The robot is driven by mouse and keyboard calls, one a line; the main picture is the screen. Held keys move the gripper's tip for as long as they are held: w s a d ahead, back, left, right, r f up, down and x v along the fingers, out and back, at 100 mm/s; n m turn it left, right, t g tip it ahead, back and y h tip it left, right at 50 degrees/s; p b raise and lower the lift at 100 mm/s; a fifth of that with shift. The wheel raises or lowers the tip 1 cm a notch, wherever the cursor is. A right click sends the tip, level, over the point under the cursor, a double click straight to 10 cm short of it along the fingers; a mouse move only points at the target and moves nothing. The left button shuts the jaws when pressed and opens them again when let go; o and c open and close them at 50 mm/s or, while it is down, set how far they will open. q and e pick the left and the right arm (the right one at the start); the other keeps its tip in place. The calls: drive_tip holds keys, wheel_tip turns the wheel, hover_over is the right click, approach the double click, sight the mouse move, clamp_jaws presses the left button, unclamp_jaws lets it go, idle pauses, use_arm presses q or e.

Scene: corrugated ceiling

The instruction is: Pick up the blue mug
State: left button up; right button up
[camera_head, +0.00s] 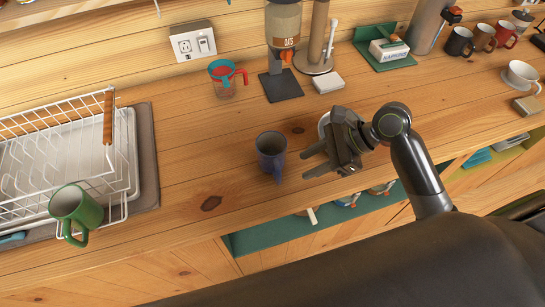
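The blue mug (270,152) stands upright on the wooden counter, near the middle of the head view. Its handle points toward the front edge of the counter. My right gripper (309,163) is just to the right of the mug, with its fingers pointing left toward it. The fingers are spread apart and empty, with a gap between them and the mug. My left gripper does not show in the head view.
A white dish rack (60,160) and a green mug (76,213) are on the left. A measuring cup (226,78), an oats dispenser (283,40) and a white block (328,82) stand behind. A pale round object is partly hidden behind my gripper. Counter (190,150) left of the mug is clear.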

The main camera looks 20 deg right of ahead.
sight(278, 184)
drive_tip(key=shift+x, duration=5.4)
drive_tip(key=shift+s+d, duration=0.1)
drive_tip(key=shift+d, duration=0.05)
drive_tip(key=shift+c, duration=0.4)
clamp_jaws()
